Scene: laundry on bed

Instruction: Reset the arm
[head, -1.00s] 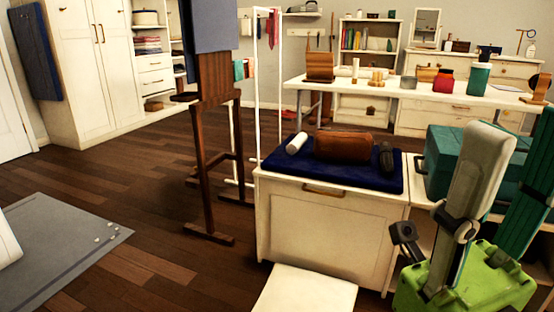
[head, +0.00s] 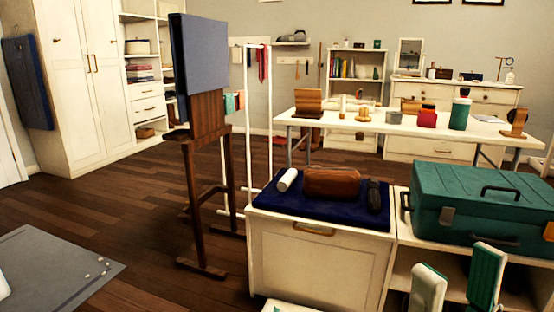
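My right gripper (head: 460,277) is at the bottom right of the head view, in front of the low white shelf unit. Its two pale fingers with green pads point up and stand apart, with nothing seen between them. It is open. The rest of that hand and arm is cut off by the bottom edge.
A green case (head: 478,207) sits on the shelf unit behind the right gripper. Left of it, a white cabinet (head: 312,268) bears a navy cloth with a brown roll (head: 331,182). A wooden stand (head: 206,180) stands further left. Wooden floor (head: 110,215) is open at left.

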